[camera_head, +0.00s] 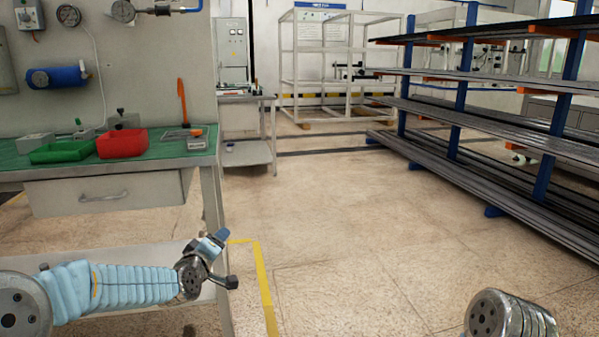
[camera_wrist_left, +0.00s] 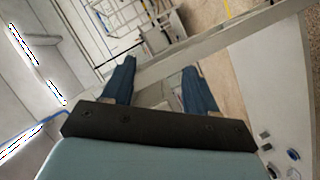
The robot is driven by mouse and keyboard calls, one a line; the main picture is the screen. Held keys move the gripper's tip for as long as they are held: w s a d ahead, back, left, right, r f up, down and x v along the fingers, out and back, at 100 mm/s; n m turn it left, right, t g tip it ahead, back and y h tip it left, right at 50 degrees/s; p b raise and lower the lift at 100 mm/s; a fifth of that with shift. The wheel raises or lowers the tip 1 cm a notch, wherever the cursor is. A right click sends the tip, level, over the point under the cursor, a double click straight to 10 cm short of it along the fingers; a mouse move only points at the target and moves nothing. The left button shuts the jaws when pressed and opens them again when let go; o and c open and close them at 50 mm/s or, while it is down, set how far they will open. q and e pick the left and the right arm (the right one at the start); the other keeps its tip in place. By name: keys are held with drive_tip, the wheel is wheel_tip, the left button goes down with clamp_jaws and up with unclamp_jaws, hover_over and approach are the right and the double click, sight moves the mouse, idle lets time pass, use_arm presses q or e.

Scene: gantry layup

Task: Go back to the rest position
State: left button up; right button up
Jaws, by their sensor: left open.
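My left gripper (camera_head: 216,241) is at the lower left in the head view, at the end of my blue-sleeved arm. It is in front of the workbench's leg and above the floor. In the left wrist view its two blue fingers (camera_wrist_left: 158,84) stand apart with nothing between them. My right arm shows only as a metal joint at the bottom right of the head view. Its gripper is outside the picture.
A green-topped workbench (camera_head: 72,159) stands at the left with a red bin (camera_head: 122,144) and a green tray (camera_head: 62,151). A blue-posted rack (camera_head: 545,150) with long dark stock stands at the right. The floor (camera_head: 335,235) between them is clear.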

use_arm(q)
drive_tip(key=s+d+f+m+g+h, duration=0.1)
drive_tip(key=s+d+f+g, duration=0.15)
drive_tip(key=s+f, duration=0.45)
drive_tip(key=s+d+f+m+g, duration=0.2)
drive_tip(key=s+f+g, duration=0.1)
drive_tip(key=f, duration=0.9)
drive_tip(key=s+d+f+m+g+h, duration=0.1)
drive_tip(key=s+d+f+g, duration=0.15)
drive_tip(key=s+f, duration=0.5)
drive_tip(key=s+d+f+m+g, duration=0.1)
drive_tip(key=s+f+m+g, duration=0.1)
drive_tip(key=s+f, duration=0.4)
drive_tip(key=s+d+f+m+g+p, duration=0.1)
drive_tip(key=s+f+g, duration=0.4)
drive_tip(key=s, duration=1)
drive_tip(key=shift+d+f+m, duration=0.3)
drive_tip(key=shift+f+m, duration=0.1)
drive_tip(key=shift+f, duration=0.3)
drive_tip(key=shift+w+h, duration=0.1)
drive_tip(key=shift+h, duration=0.2)
